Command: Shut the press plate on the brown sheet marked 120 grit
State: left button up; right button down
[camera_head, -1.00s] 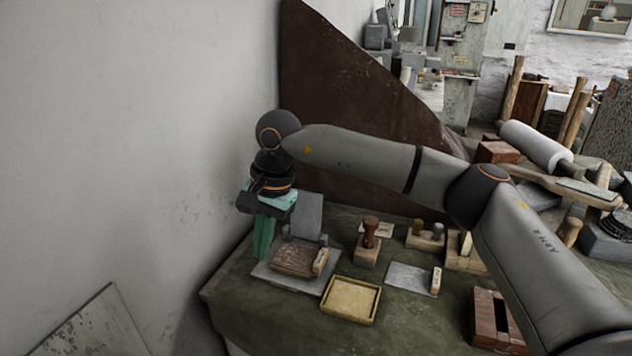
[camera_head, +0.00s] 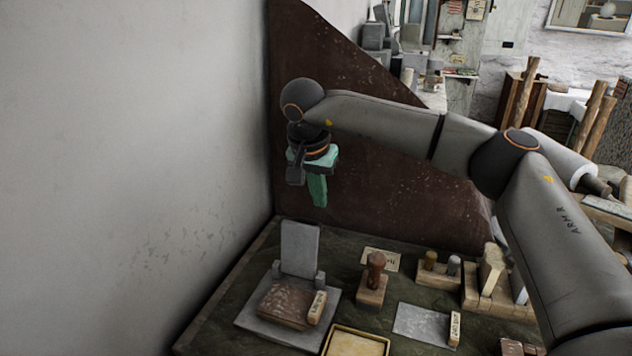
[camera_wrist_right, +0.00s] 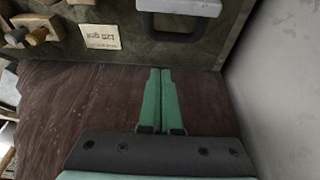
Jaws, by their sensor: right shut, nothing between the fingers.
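The press has a grey base (camera_head: 252,318) with a brown sheet (camera_head: 284,304) lying on it and a small lettered block at the sheet's right edge; that lettering is too small to read. The grey press plate (camera_head: 299,249) stands upright at the back of the base, open. A grey handle-like loop (camera_wrist_right: 182,8) shows at the top of the right wrist view. My right gripper (camera_head: 319,204) has green fingers, shut and empty, above and behind the plate and apart from it; the fingers also show in the wrist view (camera_wrist_right: 157,72). My left gripper is not in view.
A cream card (camera_wrist_right: 100,36) reads 120 grit, upside down; it lies behind a wooden stamp (camera_head: 374,280). A yellow-rimmed tray (camera_head: 329,342) and a grey slab (camera_head: 420,323) are in front. A dark brown panel (camera_head: 400,190) rises behind; a wall stands left.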

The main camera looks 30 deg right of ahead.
aim_at(303, 245)
jog(key=shift+s+a+f+p, duration=0.2)
jog(key=shift+s+a+f, duration=0.2)
jog(key=shift+a+f, duration=0.15)
jog(key=shift+s+a+f+p, duration=0.15)
jog(key=shift+s+a+f, duration=0.3)
jog(key=shift+f, duration=0.2)
jog(key=shift+w, duration=0.1)
